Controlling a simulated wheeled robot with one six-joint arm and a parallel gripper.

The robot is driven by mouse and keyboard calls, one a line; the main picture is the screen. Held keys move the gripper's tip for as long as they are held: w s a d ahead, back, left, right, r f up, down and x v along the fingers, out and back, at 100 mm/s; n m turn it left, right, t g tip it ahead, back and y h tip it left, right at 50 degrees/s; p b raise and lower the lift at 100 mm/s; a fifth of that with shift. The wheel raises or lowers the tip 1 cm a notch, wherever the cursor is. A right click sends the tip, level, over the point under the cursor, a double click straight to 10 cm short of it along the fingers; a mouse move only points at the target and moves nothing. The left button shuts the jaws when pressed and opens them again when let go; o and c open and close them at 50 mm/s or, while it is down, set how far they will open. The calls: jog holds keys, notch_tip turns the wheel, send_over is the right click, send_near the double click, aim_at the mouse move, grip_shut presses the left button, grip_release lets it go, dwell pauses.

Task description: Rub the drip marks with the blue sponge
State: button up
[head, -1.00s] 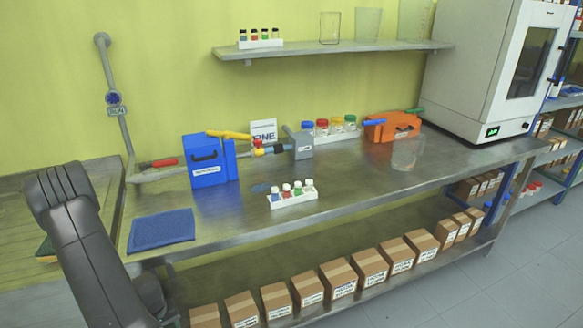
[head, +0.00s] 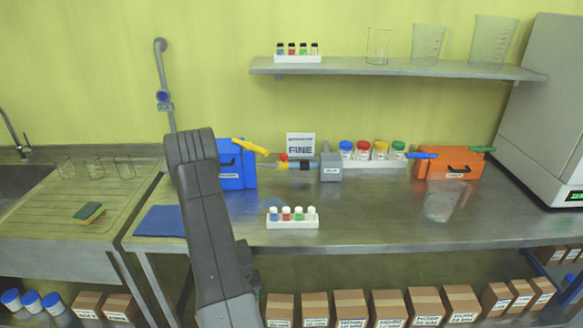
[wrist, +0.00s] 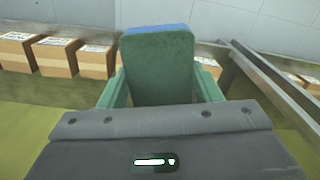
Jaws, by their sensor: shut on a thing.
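My gripper (wrist: 160,90) is shut on a block with a green body and a blue end, the blue sponge (wrist: 158,32), in the wrist view. One green finger shows on each side of it. The sponge is in the air, with shelf boxes and floor behind it. In the head view my arm rises in front of the bench, and the gripper and sponge are hidden. Faint bluish drip marks (head: 271,205) lie on the steel bench (head: 370,215), behind and left of the small white vial rack (head: 293,223) and right of my arm.
A blue box (head: 236,172) stands partly behind my arm. A blue mat (head: 161,221) lies at the bench's left end. A clear beaker (head: 440,206) and orange case (head: 450,164) stand right. The bench centre is clear.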

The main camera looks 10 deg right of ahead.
jog(key=s+d+r+m, duration=0.1)
jog(key=s+d+r, duration=0.1)
jog(key=d+r, duration=0.8)
jog(key=s+d+r+m, duration=0.1)
jog(key=s+d+r, duration=0.1)
jog(key=d+r, duration=0.8)
notch_tip(320, 180, up, 7)
jog(key=shift+f+m+b, duration=0.1)
jog(key=shift+m+b, duration=0.2)
jog(key=shift+b, duration=0.15)
